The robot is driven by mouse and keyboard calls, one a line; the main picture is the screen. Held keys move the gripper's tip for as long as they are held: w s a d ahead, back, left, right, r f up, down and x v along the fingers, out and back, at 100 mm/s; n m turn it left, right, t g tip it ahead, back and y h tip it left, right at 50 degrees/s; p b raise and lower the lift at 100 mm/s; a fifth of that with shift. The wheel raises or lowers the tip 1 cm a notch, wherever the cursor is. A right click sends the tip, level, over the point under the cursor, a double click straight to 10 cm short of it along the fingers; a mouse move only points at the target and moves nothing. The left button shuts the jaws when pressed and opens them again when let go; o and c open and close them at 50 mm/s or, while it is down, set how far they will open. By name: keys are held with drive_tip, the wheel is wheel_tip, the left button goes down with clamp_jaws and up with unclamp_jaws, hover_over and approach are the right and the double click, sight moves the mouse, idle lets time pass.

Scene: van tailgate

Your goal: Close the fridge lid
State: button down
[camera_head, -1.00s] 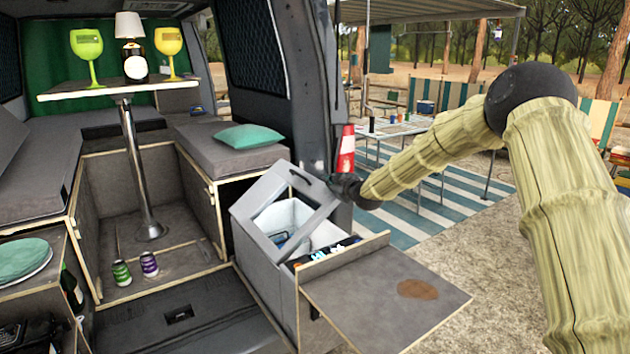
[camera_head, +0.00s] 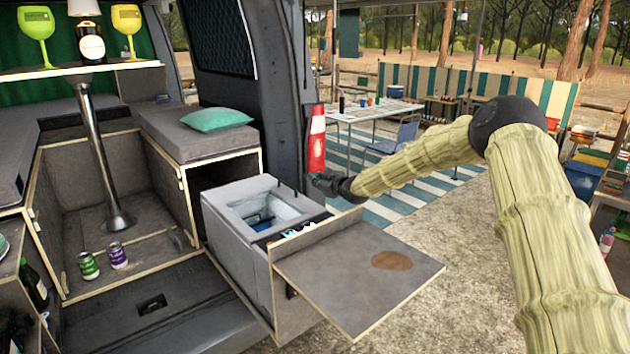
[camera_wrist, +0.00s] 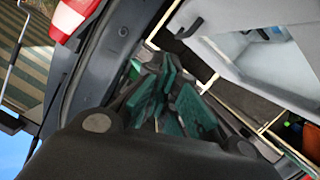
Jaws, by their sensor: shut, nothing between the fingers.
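The grey fridge (camera_head: 238,240) stands at the van's rear opening, in a pull-out wooden drawer. Its white interior (camera_head: 285,208) shows from above, with something blue inside. A grey surround (camera_head: 222,198) frames the opening; I cannot clearly tell the lid from the rim. In the wrist view the pale fridge (camera_wrist: 245,20) fills the upper right, with dark handle-like pieces beside the opening. Contact cannot be told. Its teal fingers show in the wrist view (camera_wrist: 166,85).
A wooden board (camera_head: 350,285) sticks out in front of the fridge. The van's door pillar (camera_head: 285,100) and red tail light (camera_head: 316,140) stand just behind my gripper. A bench with a teal cushion (camera_head: 215,119) is at left. Open ground lies right of the board.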

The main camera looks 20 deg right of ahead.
idle(0.3)
drive_tip(key=s+d+r+b, duration=0.1)
drive_tip(key=s+d+r, duration=0.2)
drive_tip(key=s+r, duration=0.3)
drive_tip(key=v, duration=0.3)
drive_tip(key=shift+a, duration=0.25)
drive_tip(key=shift+s+f, duration=0.2)
